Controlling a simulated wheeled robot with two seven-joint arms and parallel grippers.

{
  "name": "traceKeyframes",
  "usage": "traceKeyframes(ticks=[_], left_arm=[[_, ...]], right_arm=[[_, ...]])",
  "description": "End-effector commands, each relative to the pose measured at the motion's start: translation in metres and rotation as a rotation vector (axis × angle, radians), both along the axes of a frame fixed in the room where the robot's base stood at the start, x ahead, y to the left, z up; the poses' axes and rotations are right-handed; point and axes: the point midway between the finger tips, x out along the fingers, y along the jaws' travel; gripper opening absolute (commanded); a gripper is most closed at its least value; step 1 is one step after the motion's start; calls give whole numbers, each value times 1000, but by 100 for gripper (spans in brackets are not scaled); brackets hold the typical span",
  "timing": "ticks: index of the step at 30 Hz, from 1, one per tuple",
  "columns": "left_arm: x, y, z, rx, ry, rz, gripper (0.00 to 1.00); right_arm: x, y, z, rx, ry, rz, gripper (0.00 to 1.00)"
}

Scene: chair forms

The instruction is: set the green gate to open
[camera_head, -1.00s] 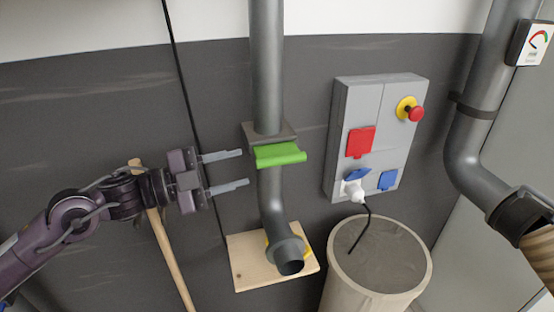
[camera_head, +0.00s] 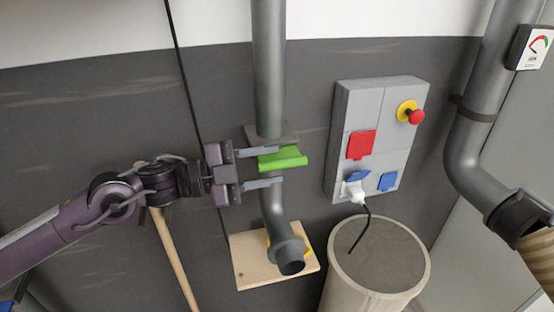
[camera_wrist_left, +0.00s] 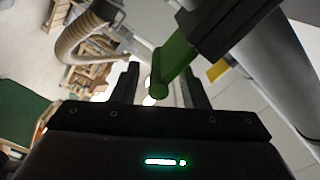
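The green gate (camera_head: 283,160) is a bright green slide with a rolled front edge, set in a grey flange on the vertical grey pipe (camera_head: 269,70). My left gripper (camera_head: 270,166) is open at the gate, with one finger above and one below its left end. In the left wrist view the green gate (camera_wrist_left: 172,62) reaches between the two dark fingers (camera_wrist_left: 158,85). I cannot tell whether either finger touches it. My right gripper is not in view.
A grey electrical box (camera_head: 344,110) with a red knob hangs to the right. A bin (camera_head: 337,285) stands below it. A wooden handle (camera_head: 172,255) stands under my left arm.

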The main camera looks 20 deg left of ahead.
Motion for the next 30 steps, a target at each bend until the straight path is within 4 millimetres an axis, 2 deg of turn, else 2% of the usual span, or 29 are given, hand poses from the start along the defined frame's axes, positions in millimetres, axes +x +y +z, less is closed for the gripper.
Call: traceKeyframes(ticks=[1, 9, 20, 30], left_arm=[[3, -3, 4, -8, -3, 2, 40], [11, -16, 1, -3, 1, -1, 40], [12, -19, 0, 0, 1, -3, 40], [11, -19, 0, 0, 1, -3, 0]], right_arm=[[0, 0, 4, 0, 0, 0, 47], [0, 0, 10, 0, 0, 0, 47], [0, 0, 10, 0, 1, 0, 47], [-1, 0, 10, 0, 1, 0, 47]])
